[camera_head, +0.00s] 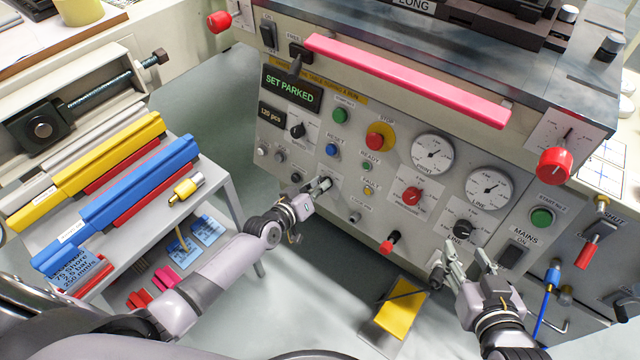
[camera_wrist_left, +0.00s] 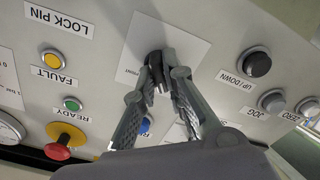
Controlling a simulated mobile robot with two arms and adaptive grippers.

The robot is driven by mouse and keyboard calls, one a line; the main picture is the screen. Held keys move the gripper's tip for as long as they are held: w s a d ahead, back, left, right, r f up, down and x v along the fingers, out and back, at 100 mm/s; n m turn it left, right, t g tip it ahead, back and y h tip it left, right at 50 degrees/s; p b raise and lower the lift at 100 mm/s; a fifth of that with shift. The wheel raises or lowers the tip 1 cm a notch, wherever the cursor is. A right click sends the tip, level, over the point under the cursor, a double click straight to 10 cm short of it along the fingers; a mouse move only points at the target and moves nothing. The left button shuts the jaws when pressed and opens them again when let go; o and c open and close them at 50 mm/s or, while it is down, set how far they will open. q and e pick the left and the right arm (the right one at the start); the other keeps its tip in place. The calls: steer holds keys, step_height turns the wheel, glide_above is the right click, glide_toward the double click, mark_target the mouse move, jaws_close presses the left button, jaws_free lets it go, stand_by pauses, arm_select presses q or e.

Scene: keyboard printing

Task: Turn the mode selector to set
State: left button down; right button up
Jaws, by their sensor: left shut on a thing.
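The mode selector is a small dark knob (camera_wrist_left: 155,58) on a white label plate (camera_wrist_left: 182,40) in the left wrist view. My left gripper (camera_wrist_left: 159,82) is shut on this knob, its two fingertips on either side of it. In the head view my left gripper (camera_head: 324,184) reaches the lower middle of the control panel (camera_head: 395,165) and mostly hides the knob. A print mark shows beside the knob in the wrist view; the knob's exact pointing cannot be told. My right gripper (camera_head: 465,262) is open and empty, in front of the panel's lower right.
A green display (camera_head: 291,88) reads "SET PARKED". A blue reset button (camera_head: 333,150), a yellow-ringed red stop button (camera_head: 379,138) and gauges (camera_head: 434,154) surround the selector. A red-tipped lever (camera_head: 390,242) juts out below. A shelf with colored squeegees (camera_head: 120,190) stands left.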

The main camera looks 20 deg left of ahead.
arm_select(q)
steer(key=shift+n, duration=1)
arm_select(e)
steer(key=shift+s+d+f+g, duration=0.3)
steer(key=shift+s+f+g, duration=0.35)
steer(key=shift+f, duration=0.15)
arm_select(q)
steer(key=shift+r, duration=0.1)
steer(key=c, duration=1.7)
jaws_free()
steer(key=shift+o, duration=0.2)
steer(key=v, duration=1.2)
